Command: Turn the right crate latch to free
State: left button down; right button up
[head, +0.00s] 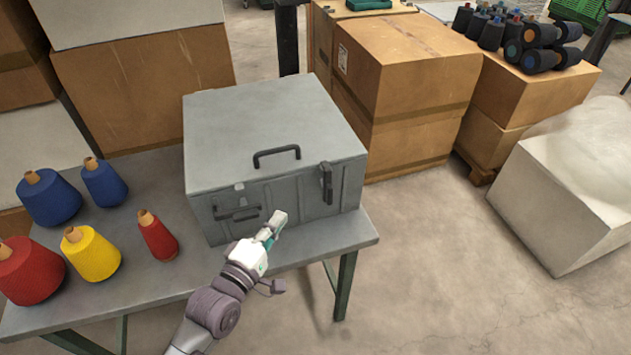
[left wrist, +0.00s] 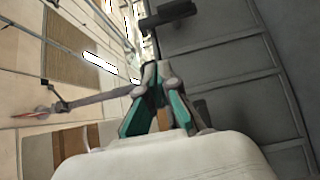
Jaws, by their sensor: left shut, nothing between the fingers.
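A grey crate (head: 215,120) stands closed on the table, with a dark lid handle (head: 277,153) on top. On its front face, the right latch (head: 326,183) is dark and stands upright near the right corner. The left latch (head: 240,214) has its dark lever lying sideways. My left gripper (head: 276,220) is shut and empty, in front of the crate face between the two latches, below and left of the right latch. In the left wrist view my fingers (left wrist: 156,82) point toward a dark latch (left wrist: 170,12), seemingly the right one; whether they touch it I cannot tell. My right gripper is out of view.
Several red, blue and yellow yarn cones (head: 92,253) stand on the table (head: 160,282) left of the crate. Cardboard boxes (head: 405,75) stand behind and to the right. A pale block (head: 560,210) sits on the floor at right.

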aim_at(327, 185)
pick_arm(q)
jog(key=s+d+p+x, duration=0.1)
jog(key=d+p+x, duration=0.1)
jog(key=x, duration=1)
jog(key=shift+d, duration=0.25)
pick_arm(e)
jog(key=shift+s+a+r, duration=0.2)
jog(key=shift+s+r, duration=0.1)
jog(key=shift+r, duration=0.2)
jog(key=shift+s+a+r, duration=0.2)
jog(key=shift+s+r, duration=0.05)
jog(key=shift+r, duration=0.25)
pick_arm(q)
jog(key=shift+s, duration=0.1)
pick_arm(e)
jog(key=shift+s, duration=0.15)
